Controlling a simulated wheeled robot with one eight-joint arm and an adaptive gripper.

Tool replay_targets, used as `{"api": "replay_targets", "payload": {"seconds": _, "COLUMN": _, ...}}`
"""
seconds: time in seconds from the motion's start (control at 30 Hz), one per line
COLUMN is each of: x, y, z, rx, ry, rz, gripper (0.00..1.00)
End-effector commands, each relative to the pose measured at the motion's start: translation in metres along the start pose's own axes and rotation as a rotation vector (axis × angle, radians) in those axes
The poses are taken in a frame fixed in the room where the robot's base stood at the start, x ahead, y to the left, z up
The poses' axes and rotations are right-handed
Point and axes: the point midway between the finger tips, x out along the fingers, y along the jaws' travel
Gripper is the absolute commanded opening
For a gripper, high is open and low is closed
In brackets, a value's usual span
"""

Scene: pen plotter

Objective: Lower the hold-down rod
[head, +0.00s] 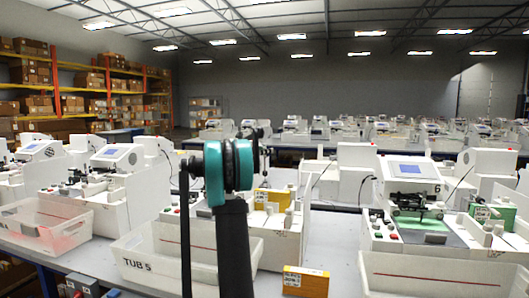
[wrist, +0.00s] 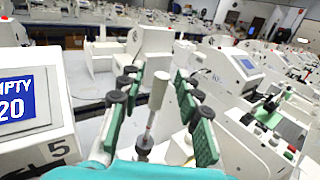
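In the wrist view an upright rod with a white cylindrical handle (wrist: 158,91), which looks like the hold-down rod, stands between the fingers of my gripper (wrist: 156,79). Its thin lower part has a red mark and meets a dark fitting (wrist: 145,146) near the gripper's teal body. The two green-padded fingers are spread, with a gap visible on both sides of the handle. The machine's screen (wrist: 18,107) reads "EMPTY 20", with a 5 below it. In the head view my own arm hides most of this machine and my gripper is not clearly visible.
A white tub marked TUB 5 (head: 137,265) and a yellow box (head: 305,281) are at the front of the table. A similar machine marked 6 (head: 415,205) stands to the right, with another tub (head: 440,274) before it. More machines are on the left.

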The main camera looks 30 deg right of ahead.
Motion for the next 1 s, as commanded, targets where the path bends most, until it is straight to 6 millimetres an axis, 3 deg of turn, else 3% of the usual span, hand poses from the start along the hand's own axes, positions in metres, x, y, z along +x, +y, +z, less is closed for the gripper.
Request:
{"api": "replay_targets", "payload": {"seconds": 0.17, "x": -0.0002, "y": 0.0001, "z": 0.0, "rx": 0.0, "ry": 0.0, "rz": 0.0, "gripper": 0.34}}
{"api": "replay_targets", "payload": {"seconds": 0.43, "x": -0.0004, "y": 0.0002, "z": -0.0001, "rx": 0.0, "ry": 0.0, "rz": 0.0, "gripper": 0.0}}
{"api": "replay_targets", "payload": {"seconds": 1.0, "x": -0.004, "y": -0.002, "z": -0.001, "rx": 0.012, "ry": -0.018, "rz": 0.001, "gripper": 0.0}}
